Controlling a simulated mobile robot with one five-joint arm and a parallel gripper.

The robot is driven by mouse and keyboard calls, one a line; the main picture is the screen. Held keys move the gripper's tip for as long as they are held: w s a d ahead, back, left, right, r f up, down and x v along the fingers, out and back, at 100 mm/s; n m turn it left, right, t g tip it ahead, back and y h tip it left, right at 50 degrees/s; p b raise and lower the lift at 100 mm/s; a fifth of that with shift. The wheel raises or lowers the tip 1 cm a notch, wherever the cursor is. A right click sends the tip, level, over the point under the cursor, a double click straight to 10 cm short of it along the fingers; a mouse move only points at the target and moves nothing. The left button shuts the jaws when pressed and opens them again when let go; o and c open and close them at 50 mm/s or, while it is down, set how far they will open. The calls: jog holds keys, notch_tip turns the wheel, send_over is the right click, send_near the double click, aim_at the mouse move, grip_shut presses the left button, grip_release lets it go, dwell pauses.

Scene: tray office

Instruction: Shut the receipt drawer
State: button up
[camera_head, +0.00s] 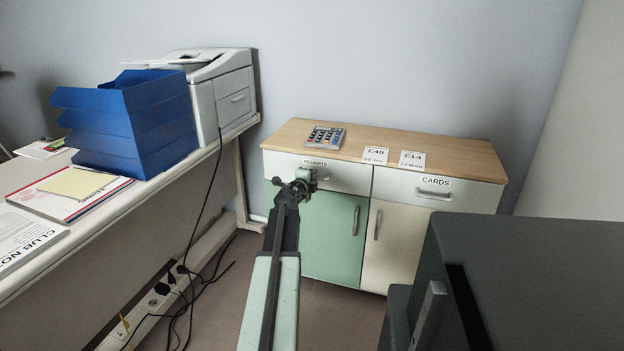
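The receipts drawer (346,178) is the white upper left drawer of a low cabinet with a wood top (425,148). A RECEIPTS label is on its front. Its front looks about level with the cabinet face; I cannot tell whether a small gap remains. My arm reaches forward from the bottom of the picture. My gripper (304,182) is in front of the left half of the drawer front and hides part of it and its handle. I cannot tell whether it touches the front, nor see its fingers clearly.
The CARDS drawer (470,195) is beside it, above a cream door (388,245); a green door (333,240) is on the left. A calculator (325,137) and two price cards lie on top. A desk with blue trays (130,120) stands left, dark furniture (530,285) right.

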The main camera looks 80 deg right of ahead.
jog(key=shift+r, duration=0.1)
jog(key=p+v, duration=0.1)
jog(key=v, duration=0.6)
jog(key=shift+a+p, duration=0.3)
jog(key=shift+a, duration=0.1)
jog(key=shift+w, duration=0.15)
